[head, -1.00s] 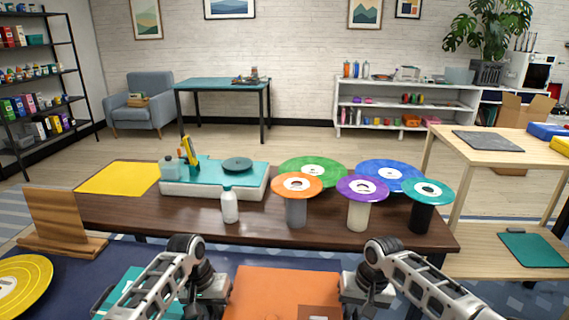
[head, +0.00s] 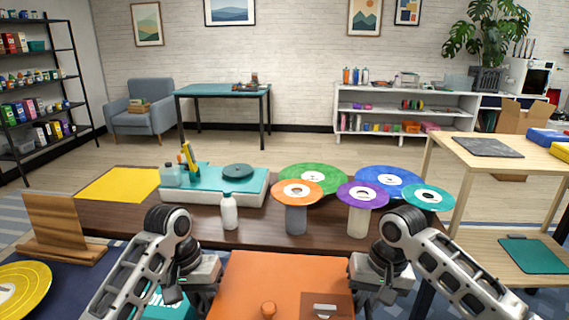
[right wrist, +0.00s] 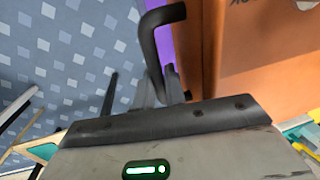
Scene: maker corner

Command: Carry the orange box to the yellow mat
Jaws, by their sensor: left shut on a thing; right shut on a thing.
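The orange box (head: 270,280) is between my two grippers at the bottom middle of the head view, in front of the dark table. My left gripper (head: 208,285) is at its left side and my right gripper (head: 358,285) at its right side; the fingertips are hidden in this view. In the right wrist view my right gripper (right wrist: 170,85) is shut on a dark bent handle (right wrist: 160,45) beside the orange box wall (right wrist: 260,60). The yellow mat (head: 119,184) lies flat and bare on the left end of the dark table.
The dark table (head: 330,240) holds a teal-topped record player (head: 212,183), a white bottle (head: 229,210) and several coloured discs, some raised on cylinders. A wooden stand (head: 62,228) and a yellow disc (head: 20,288) are at the left. A light wood table (head: 500,165) stands at the right.

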